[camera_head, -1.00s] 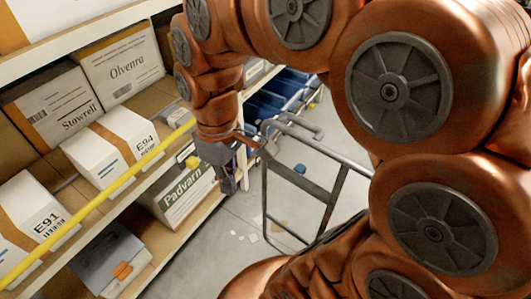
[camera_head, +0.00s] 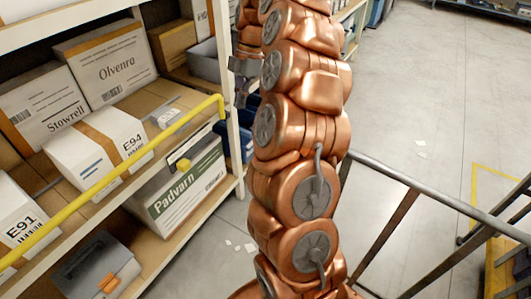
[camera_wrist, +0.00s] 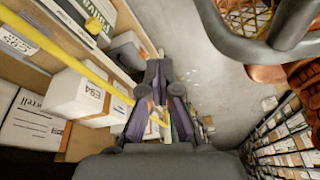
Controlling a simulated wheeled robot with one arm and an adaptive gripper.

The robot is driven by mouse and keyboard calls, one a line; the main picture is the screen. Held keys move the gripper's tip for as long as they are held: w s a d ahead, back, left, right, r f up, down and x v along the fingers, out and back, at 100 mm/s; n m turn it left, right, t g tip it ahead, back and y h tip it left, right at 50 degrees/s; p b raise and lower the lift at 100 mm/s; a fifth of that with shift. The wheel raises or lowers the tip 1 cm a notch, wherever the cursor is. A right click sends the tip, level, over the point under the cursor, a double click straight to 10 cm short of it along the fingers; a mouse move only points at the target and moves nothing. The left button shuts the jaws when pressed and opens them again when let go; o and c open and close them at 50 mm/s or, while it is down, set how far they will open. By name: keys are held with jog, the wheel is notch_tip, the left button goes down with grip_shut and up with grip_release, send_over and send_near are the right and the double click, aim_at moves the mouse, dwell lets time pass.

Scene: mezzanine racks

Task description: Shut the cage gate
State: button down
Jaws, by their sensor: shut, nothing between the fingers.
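A grey tubular frame (camera_head: 430,198), which looks like the gate, stands at the right of the head view. My arm hides its left part. Its angle to any post or latch cannot be told. A thick grey tube (camera_wrist: 240,45) crosses the upper right of the wrist view; whether it belongs to the same frame is unclear. My gripper (camera_head: 242,82) is up beside the rack, left of the arm, apart from the grey frame. In the wrist view my gripper (camera_wrist: 160,100) is shut and empty, above the rack side of the aisle.
A yellow rail (camera_head: 130,168) runs along the rack front at the left. Boxes such as the Padvarn box (camera_head: 180,190) and the E94 box (camera_head: 98,148) sit on the shelves. Open grey floor (camera_head: 420,110) lies behind the frame, with a yellow floor marking (camera_head: 475,205) at the right.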

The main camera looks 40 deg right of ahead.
jog(key=s+d+f+n+b, duration=0.2)
jog(key=s+d+f+n, duration=0.15)
jog(key=d+f, duration=0.55)
jog(key=s+a+f+y, duration=0.1)
jog(key=s+a+f, duration=0.1)
jog(key=a+f, duration=0.2)
jog(key=shift+s+a+f+g, duration=0.2)
jog(key=shift+a+f+g, duration=0.1)
jog(key=shift+f, duration=1.6)
jog(key=shift+m, duration=0.25)
